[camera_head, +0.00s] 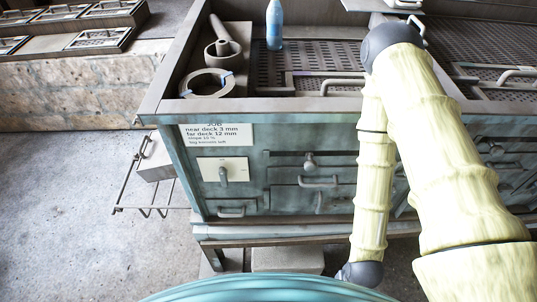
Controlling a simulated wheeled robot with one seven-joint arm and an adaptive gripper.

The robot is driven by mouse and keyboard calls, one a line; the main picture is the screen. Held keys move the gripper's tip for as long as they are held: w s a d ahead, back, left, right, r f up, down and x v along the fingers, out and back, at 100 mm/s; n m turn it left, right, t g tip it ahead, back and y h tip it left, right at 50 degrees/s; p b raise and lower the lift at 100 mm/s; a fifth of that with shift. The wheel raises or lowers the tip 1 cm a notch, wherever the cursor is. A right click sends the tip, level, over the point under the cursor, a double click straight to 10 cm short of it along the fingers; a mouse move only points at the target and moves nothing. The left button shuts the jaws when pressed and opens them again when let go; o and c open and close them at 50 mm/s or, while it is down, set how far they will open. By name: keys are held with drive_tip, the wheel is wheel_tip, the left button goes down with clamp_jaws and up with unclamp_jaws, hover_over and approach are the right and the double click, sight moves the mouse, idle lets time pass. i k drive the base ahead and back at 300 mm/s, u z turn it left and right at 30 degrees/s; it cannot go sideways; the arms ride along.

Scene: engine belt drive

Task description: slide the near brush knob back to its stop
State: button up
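A small round grey knob (309,160) sits at a horizontal slot in the teal front panel, left of my arm. A similar small knob (496,150) shows on the panel right of my arm. I cannot tell from any label which one is the near brush knob, nor where its stop is. My pale yellow arm rises from the lower right, bends at a dark grey joint over the bench, and runs down in front of the panel to another dark joint near the bottom. My gripper is not visible beyond that joint.
A white plate with a lever (223,175) and several bar handles, one (320,182) below the knob, project from the panel. A job card (216,134) is above. A blue bottle (274,27) and ring (207,84) sit on top. A wire rack (150,210) juts left; floor there is clear.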

sight(310, 166)
drive_tip(key=z, duration=1.5)
drive_tip(key=k, duration=0.45)
drive_tip(key=u, duration=0.35)
